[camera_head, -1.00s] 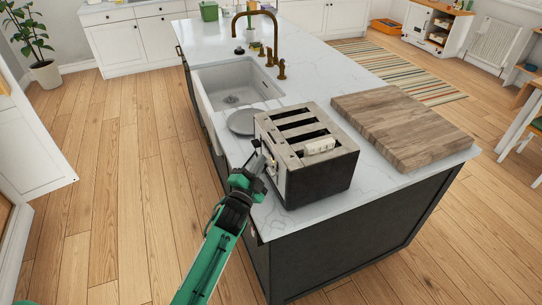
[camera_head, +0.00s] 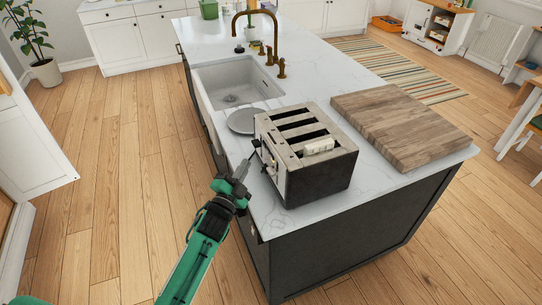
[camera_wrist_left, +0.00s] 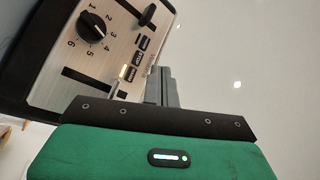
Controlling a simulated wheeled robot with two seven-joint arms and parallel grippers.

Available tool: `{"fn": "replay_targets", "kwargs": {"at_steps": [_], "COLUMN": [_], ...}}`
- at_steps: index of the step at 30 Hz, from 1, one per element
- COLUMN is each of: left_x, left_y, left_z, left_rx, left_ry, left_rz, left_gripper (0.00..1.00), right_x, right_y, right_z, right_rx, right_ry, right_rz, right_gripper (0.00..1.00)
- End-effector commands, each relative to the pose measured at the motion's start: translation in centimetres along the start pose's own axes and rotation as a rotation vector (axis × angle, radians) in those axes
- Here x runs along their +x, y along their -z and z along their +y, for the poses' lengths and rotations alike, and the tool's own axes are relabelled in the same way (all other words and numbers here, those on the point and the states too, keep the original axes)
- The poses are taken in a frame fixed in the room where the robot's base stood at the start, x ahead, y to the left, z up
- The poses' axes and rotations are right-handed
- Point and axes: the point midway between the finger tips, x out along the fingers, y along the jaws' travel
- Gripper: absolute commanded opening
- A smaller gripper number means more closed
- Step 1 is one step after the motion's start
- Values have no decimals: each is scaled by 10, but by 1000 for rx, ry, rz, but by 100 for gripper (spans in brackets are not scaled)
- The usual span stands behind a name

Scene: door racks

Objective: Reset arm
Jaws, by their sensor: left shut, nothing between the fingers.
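My left gripper (camera_head: 246,165) is in front of the toaster's control side, just left of it in the head view. It is shut and empty. In the left wrist view its closed fingers (camera_wrist_left: 161,86) are near the toaster's front panel, and I cannot tell how wide the gap is. The silver and black toaster (camera_head: 308,155) stands on the island's front part, with a pale piece of bread in one slot. Its panel (camera_wrist_left: 110,52) shows a numbered dial, buttons and lever slots in the left wrist view. My right gripper is not in view.
The white marble island top (camera_head: 340,80) carries a wooden board (camera_head: 402,127) to the toaster's right. A grey plate (camera_head: 243,121) and a sink (camera_head: 232,85) are behind and left. Open wooden floor (camera_head: 110,190) lies left of the island.

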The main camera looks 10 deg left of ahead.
Motion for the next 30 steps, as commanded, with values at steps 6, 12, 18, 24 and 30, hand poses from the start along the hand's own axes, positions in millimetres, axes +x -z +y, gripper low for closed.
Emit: {"fn": "replay_targets", "kwargs": {"at_steps": [6,12,18,24,30], "left_x": [0,0,-1,-28,-92], "left_y": [0,0,0,-13,-30], "left_z": [0,0,1,9,27], "left_rx": [0,0,-4,-103,-305], "left_ry": [0,0,-3,-73,-212], "left_rz": [0,0,-6,-144,-422], "left_gripper": [0,0,0,0,0], "right_x": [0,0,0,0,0], "right_y": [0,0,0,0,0], "right_z": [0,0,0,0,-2], "right_rx": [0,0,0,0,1], "right_ry": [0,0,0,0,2], "right_rz": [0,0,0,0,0], "right_gripper": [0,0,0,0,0]}}
